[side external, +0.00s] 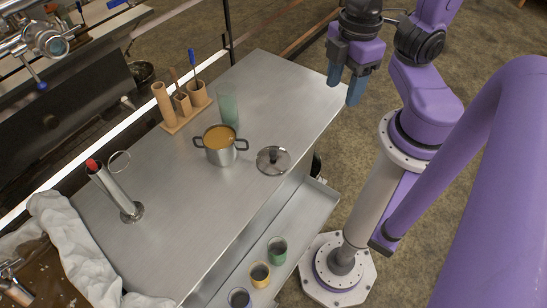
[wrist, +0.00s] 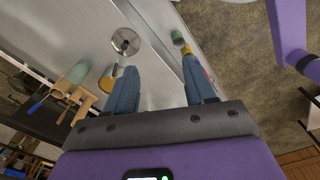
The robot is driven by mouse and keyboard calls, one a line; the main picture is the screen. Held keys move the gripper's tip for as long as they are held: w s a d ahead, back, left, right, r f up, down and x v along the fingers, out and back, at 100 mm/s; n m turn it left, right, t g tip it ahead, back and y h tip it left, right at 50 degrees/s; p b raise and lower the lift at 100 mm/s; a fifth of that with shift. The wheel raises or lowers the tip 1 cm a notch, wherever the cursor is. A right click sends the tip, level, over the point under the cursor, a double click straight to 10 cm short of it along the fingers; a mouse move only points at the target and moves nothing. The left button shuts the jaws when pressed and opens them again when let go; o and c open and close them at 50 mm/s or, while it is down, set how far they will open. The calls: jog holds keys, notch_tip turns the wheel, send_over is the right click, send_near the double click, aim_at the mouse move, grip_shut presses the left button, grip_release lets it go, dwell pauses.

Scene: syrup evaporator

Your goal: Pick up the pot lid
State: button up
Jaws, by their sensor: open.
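The pot lid (side external: 273,160) is round with a shiny rim and a dark knob. It lies flat, knob up, on the metal table near its right edge, and it also shows in the wrist view (wrist: 125,41) up ahead of the left finger. The pot (side external: 220,151) stands open to its left, with orange liquid inside and two side handles. In the wrist view the pot (wrist: 108,78) is partly hidden by the left finger. My gripper (side external: 345,86) is open and empty, high above the right end of the table, well away from the lid. Its blue fingers are spread in the wrist view (wrist: 160,64).
A green glass (side external: 228,108) and a wooden holder (side external: 187,118) with utensils stand behind the pot. A metal tube with a red tip (side external: 112,190) stands at the left. Several coloured cups, including a green one (side external: 277,250), sit on the lower shelf. The table front is clear.

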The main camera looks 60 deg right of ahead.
jog(key=w+a+f+n+t+h, duration=0.3)
jog(key=w+a+f+n+h, duration=0.4)
jog(key=a+f, duration=0.55)
jog(key=n+t+h, duration=0.3)
jog(key=n+t, duration=0.3)
jog(key=n, duration=0.1)
send_near(274, 155)
jog(key=shift+t, duration=0.3)
jog(key=shift+x, duration=4.8)
jog(key=shift+s+f, duration=0.15)
jog(key=shift+f, duration=0.05)
grip_shut()
